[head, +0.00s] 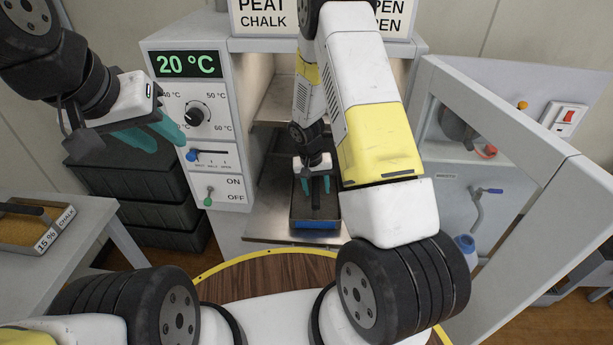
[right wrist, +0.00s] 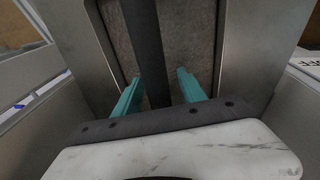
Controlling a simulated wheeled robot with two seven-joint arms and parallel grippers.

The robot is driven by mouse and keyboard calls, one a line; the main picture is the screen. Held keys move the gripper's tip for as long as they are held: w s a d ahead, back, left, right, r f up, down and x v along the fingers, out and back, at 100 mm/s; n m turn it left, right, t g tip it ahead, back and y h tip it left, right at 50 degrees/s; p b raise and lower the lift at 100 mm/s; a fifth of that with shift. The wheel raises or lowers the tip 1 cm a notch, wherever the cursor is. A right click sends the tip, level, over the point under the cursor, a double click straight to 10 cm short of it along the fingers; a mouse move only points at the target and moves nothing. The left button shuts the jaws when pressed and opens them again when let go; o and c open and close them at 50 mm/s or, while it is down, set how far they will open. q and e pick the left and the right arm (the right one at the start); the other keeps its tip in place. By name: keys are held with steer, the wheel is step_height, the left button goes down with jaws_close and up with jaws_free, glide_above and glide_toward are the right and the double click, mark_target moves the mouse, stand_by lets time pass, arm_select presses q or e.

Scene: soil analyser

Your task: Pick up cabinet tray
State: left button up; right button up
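The cabinet tray (head: 315,224) sits on a shelf inside the open cabinet, a dark tray with a blue front edge. My right gripper (head: 316,185) is inside the cabinet over the tray, fingers pointing down. In the right wrist view, the tray's grey-brown contents (right wrist: 178,45) show below a dark handle bar (right wrist: 148,50). The teal fingers of the right gripper (right wrist: 160,90) are apart, one on each side of the bar, with visible gaps; whether they touch it is unclear. My left gripper (head: 155,132) is open and empty, left of the cabinet's control panel.
The control panel (head: 198,112) reads 20 °C and has a knob and switches. The open cabinet door (head: 500,115) stands at the right. Dark stacked boxes (head: 125,195) stand at the left. A side table (head: 85,215) holds another tray (head: 30,228) labelled chalk.

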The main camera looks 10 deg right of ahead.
jaws_close()
stand_by(1.3)
